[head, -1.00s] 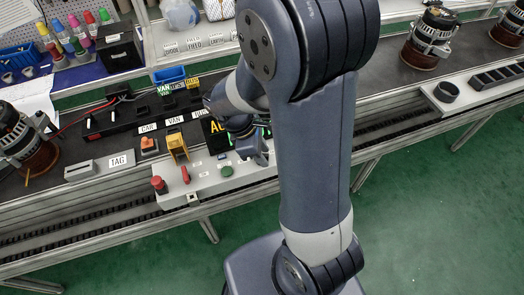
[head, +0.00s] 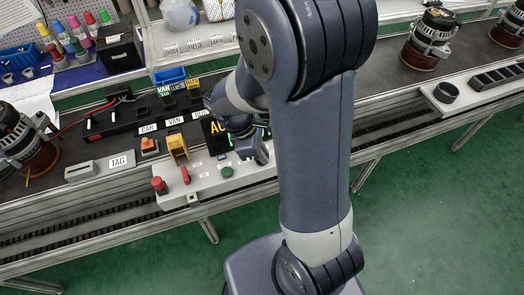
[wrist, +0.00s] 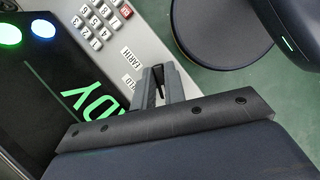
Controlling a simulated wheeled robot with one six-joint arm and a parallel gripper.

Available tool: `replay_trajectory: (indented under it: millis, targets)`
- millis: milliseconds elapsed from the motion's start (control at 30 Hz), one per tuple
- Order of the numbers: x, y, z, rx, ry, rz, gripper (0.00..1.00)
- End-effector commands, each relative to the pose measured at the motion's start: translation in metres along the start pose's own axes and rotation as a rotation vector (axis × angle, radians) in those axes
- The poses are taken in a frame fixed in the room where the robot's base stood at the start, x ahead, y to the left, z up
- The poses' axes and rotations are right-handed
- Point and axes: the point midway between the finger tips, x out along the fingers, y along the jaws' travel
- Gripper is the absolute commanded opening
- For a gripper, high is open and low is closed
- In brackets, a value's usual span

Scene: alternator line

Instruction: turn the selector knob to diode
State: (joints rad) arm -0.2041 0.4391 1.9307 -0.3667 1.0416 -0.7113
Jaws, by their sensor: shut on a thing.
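My gripper (wrist: 154,82) points down at the grey control panel (wrist: 168,45). Its two fingers are close together with a narrow dark piece between them, which I take to be the selector knob (wrist: 150,93). Most of the knob is hidden by the fingers. I cannot read the knob's pointing direction or find the diode mark. In the head view my gripper (head: 262,153) is over the right part of the panel, mostly behind my arm.
A keypad (wrist: 98,20) and a black display (wrist: 55,100) with green letters lie beside the gripper. In the head view, a red button (head: 158,184), a red lever (head: 186,175) and a green button (head: 227,172) stand left of it. A yellow bracket (head: 177,149) rises behind them.

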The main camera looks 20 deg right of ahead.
Motion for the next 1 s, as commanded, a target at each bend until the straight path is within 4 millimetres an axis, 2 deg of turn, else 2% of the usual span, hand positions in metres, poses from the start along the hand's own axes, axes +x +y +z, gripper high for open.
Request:
replay_trajectory:
  millis: [267, 700, 1000]
  targets:
    - [-0.0014, 0.0002, 0.0008, 0.149, 0.0, -0.063, 0.0]
    - [-0.0013, 0.0001, 0.0006, 0.485, 0.0, -0.202, 0.0]
    - [-0.0009, -0.0004, 0.0004, 0.637, 0.0, -0.264, 0.0]
